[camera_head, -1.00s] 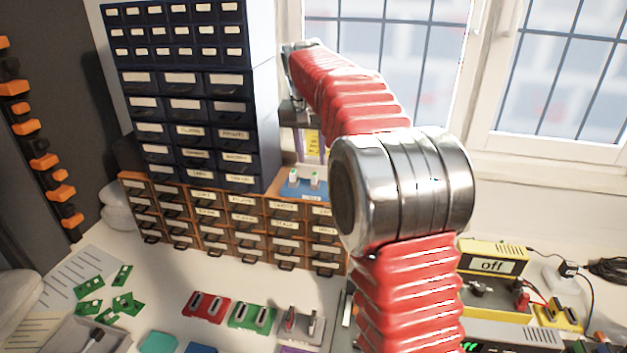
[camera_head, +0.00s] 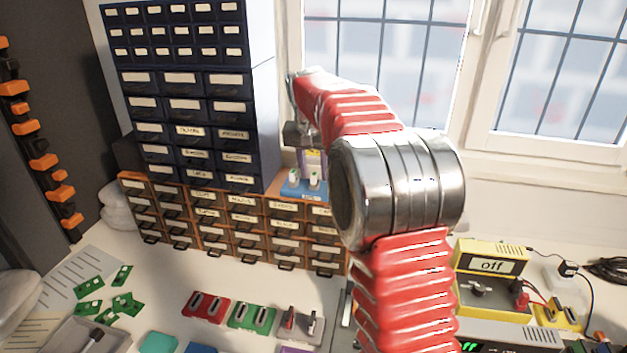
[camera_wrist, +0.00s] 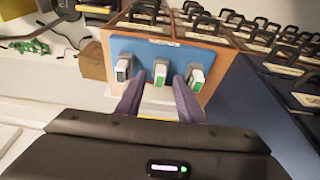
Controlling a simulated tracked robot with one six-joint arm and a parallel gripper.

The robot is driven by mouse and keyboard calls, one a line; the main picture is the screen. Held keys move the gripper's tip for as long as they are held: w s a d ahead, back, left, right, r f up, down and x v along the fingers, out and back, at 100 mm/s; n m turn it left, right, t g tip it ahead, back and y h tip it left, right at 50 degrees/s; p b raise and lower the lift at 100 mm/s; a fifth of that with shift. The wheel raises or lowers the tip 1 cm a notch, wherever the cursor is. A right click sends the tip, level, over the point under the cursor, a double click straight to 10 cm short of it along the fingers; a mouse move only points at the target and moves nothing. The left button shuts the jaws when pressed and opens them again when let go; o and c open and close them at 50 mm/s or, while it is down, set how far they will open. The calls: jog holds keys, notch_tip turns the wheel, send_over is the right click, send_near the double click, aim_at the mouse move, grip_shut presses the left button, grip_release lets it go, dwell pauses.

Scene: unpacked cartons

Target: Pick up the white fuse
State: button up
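A blue holder (camera_wrist: 135,48) in the wrist view carries three small upright fuses. The left fuse (camera_wrist: 123,68) is white with a dark face, the middle fuse (camera_wrist: 160,75) is white with green, and the right fuse (camera_wrist: 196,78) is white with green. My gripper (camera_wrist: 159,92) is open, its two fingers apart on either side of the middle fuse's line; contact cannot be told. In the head view the blue holder (camera_head: 305,191) sits on the orange drawer cabinet below my gripper (camera_head: 298,134), with two white fuses visible.
The orange drawer cabinet (camera_head: 240,226) and dark drawer tower (camera_head: 190,108) stand close by the holder. Green circuit boards (camera_head: 90,287) lie at the left of the table. A yellow meter (camera_head: 490,265) stands at right. The window is behind my arm.

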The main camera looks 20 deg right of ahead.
dwell(0.5)
grip_shut()
dwell(0.4)
